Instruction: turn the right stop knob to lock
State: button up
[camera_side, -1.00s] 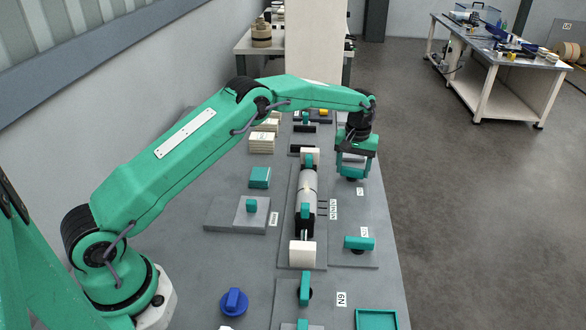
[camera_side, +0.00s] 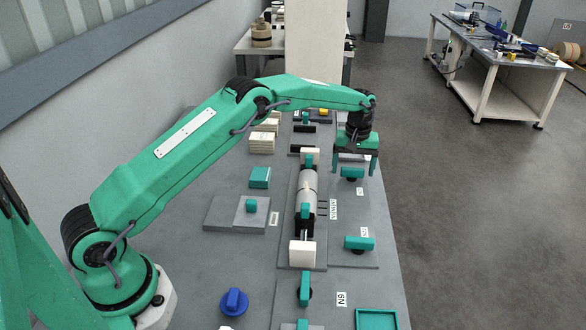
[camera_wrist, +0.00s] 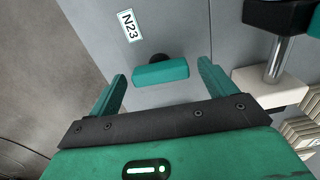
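A teal bar knob (camera_side: 352,174) on a dark round base sits on the grey panel at the far right of the bench, lying crosswise in the side view. In the wrist view the knob (camera_wrist: 161,73) lies between and just beyond my fingertips, near a label reading N23. My gripper (camera_side: 354,170) is open above it, one finger toward each end of the bar; no contact is visible. It also shows open in the wrist view (camera_wrist: 162,82). A second teal bar knob (camera_side: 359,243) sits nearer the camera on the same panel, also crosswise.
A grey roller (camera_side: 307,190) with white end blocks (camera_side: 302,254) stands left of the knobs. A blue knob (camera_side: 234,302), another teal knob (camera_side: 305,288) and a teal tray (camera_side: 376,310) are nearer. The bench's right edge is close by.

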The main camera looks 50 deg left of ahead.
aim_at(353, 168)
jog(key=shift+r, duration=0.1)
notch_tip(353, 168, up, 7)
jog(key=shift+r, duration=0.3)
dwell(0.5)
